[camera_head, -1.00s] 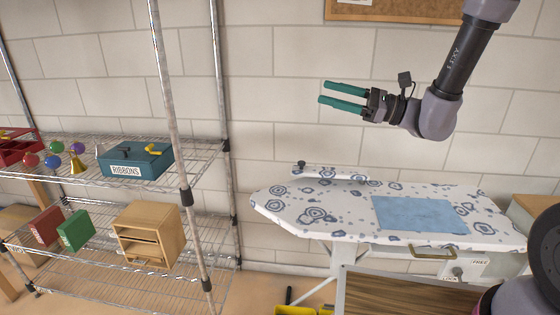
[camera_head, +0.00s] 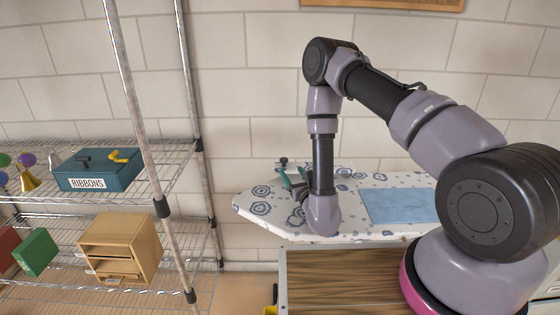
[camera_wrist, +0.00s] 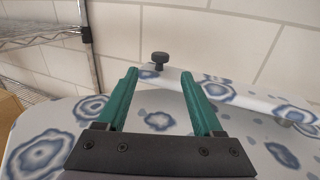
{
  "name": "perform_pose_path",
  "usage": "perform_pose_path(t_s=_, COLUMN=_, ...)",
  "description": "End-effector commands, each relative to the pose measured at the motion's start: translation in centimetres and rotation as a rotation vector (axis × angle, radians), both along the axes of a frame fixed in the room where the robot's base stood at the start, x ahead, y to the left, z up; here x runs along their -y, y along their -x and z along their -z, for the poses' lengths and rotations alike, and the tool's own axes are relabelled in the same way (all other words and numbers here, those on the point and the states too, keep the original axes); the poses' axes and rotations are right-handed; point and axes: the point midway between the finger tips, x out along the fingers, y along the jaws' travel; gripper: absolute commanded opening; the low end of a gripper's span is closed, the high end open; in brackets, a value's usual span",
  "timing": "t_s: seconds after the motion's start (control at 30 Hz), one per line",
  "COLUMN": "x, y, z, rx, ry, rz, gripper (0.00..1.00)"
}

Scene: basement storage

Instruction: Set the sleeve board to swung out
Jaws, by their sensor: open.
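The sleeve board (camera_head: 343,171) is a small narrow board with the same blue flower cover as the ironing board (camera_head: 262,209). It lies along the ironing board's back edge, partly hidden by my arm. A dark knob (camera_head: 283,161) stands at its left end. In the wrist view, the knob (camera_wrist: 160,58) is ahead, between the lines of my fingers, and the sleeve board (camera_wrist: 245,98) runs off to the right. My gripper (camera_head: 293,177) is open and empty over the ironing board's left part, on the near side of the knob. The wrist view shows a gap between its green fingertips (camera_wrist: 160,74).
A blue cloth (camera_head: 400,205) lies on the ironing board. A wood-topped surface (camera_head: 345,293) stands in front of it. A wire shelf (camera_head: 180,185) at left holds a blue ribbons box (camera_head: 98,170) and a wooden cabinet (camera_head: 120,248). The brick wall is close behind.

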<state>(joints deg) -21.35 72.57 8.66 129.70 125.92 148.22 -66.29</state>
Motion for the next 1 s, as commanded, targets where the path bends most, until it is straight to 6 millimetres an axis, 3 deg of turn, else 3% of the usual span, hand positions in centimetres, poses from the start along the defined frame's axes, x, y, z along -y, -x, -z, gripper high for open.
perform_pose_path(t_s=0.3, x=-1.7, y=-5.7, z=-0.1, rx=0.003, ry=-0.003, rz=0.002, gripper=0.68)
perform_pose_path(t_s=0.5, x=-2.6, y=-8.2, z=-0.1, rx=0.001, ry=-0.003, rz=0.000, gripper=0.68)
perform_pose_path(t_s=0.9, x=-2.9, y=-8.9, z=-0.1, rx=0.000, ry=-0.001, rz=-0.002, gripper=0.68)
perform_pose_path(t_s=0.97, x=-2.9, y=-8.9, z=-0.1, rx=0.000, ry=-0.001, rz=-0.002, gripper=0.49)
perform_pose_path(t_s=1.0, x=-2.9, y=-8.9, z=-0.1, rx=0.000, ry=-0.001, rz=-0.002, gripper=0.34)
